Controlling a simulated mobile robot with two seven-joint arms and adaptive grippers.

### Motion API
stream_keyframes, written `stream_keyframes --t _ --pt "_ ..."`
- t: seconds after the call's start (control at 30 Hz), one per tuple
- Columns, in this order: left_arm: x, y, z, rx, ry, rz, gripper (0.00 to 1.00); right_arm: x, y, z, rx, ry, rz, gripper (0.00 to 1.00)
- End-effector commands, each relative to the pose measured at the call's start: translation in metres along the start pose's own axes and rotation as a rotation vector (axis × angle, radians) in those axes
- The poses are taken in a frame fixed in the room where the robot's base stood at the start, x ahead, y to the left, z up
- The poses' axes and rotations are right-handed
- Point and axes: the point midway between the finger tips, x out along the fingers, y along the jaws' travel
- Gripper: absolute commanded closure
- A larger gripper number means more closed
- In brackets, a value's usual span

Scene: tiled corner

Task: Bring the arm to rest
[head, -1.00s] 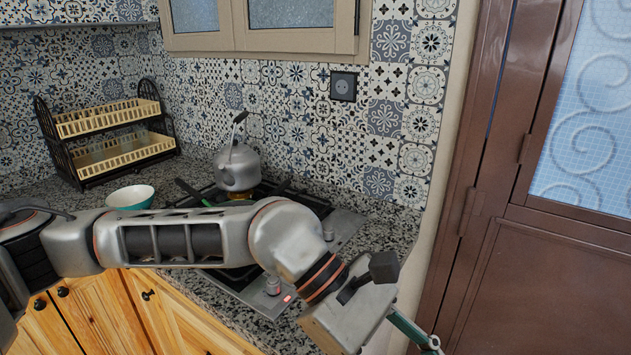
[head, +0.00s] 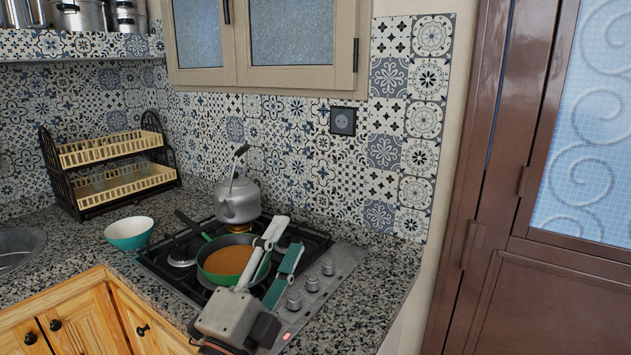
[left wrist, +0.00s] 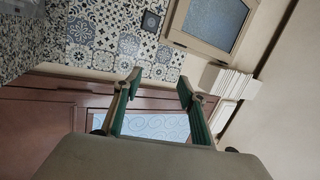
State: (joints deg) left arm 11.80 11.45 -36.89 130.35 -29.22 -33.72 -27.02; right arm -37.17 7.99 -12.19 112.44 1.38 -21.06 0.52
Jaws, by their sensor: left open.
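My left gripper (head: 287,236) rises from the bottom middle of the head view, fingers pointing up and away. It appears in front of the stove's front right part; its height above the stove is hard to tell. Its two green-and-grey fingers are apart with nothing between them. In the left wrist view the open, empty fingers (left wrist: 158,82) stand before the tiled wall and brown door. Most of my left arm is out of the head view. My right gripper is not in view.
A green pan (head: 208,273) with orange-brown contents and a grey kettle (head: 238,203) stand on the stove (head: 325,268). A teal bowl (head: 130,236) and a two-tier rack (head: 62,190) are on the counter at left. A brown door (head: 545,300) is at right.

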Motion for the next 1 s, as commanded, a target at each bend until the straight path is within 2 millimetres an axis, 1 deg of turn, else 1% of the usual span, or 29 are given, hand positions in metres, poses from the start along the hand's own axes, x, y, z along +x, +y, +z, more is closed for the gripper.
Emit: stream_keyframes --t 0.03,0.07,0.1,0.17,0.2,0.27,0.3,0.37,0.4,0.47,0.5,0.57,0.6,0.7,0.8,1.0 --pt "-0.014 0.020 0.027 -0.047 -0.085 0.061 0.59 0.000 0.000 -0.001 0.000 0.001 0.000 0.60" --pt "-0.022 0.031 0.043 -0.073 -0.136 0.095 0.59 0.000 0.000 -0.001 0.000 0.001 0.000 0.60" --pt "-0.035 0.045 0.063 -0.105 -0.202 0.140 0.59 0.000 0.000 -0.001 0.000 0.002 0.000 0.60" --pt "-0.057 0.066 0.091 -0.152 -0.300 0.205 0.59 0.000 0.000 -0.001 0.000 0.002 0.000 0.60" --pt "-0.074 0.080 0.108 -0.179 -0.365 0.248 0.59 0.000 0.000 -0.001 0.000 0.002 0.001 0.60" --pt "-0.101 0.100 0.133 -0.219 -0.460 0.311 0.59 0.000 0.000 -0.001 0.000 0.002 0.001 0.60" --pt "-0.121 0.113 0.147 -0.241 -0.524 0.353 0.59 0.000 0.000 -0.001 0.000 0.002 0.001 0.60" --pt "-0.153 0.131 0.168 -0.273 -0.618 0.414 0.59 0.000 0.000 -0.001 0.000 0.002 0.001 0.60" --pt "-0.176 0.141 0.180 -0.292 -0.680 0.453 0.59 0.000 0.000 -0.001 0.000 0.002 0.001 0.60" --pt "-0.210 0.155 0.196 -0.317 -0.771 0.510 0.59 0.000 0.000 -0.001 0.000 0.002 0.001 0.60" --pt "-0.232 0.163 0.204 -0.331 -0.827 0.544 0.59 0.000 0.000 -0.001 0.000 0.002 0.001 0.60" --pt "-0.262 0.171 0.214 -0.347 -0.899 0.588 0.59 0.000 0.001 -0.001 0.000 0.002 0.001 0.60" --pt "-0.280 0.176 0.220 -0.354 -0.941 0.615 0.59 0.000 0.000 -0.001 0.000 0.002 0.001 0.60" --pt "-0.318 0.183 0.229 -0.366 -1.029 0.667 0.59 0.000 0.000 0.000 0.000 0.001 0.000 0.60" --pt "-0.349 0.187 0.236 -0.373 -1.101 0.710 0.59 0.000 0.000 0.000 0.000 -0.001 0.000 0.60" --pt "-0.407 0.190 0.243 -0.379 -1.229 0.784 0.59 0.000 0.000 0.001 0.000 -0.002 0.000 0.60"
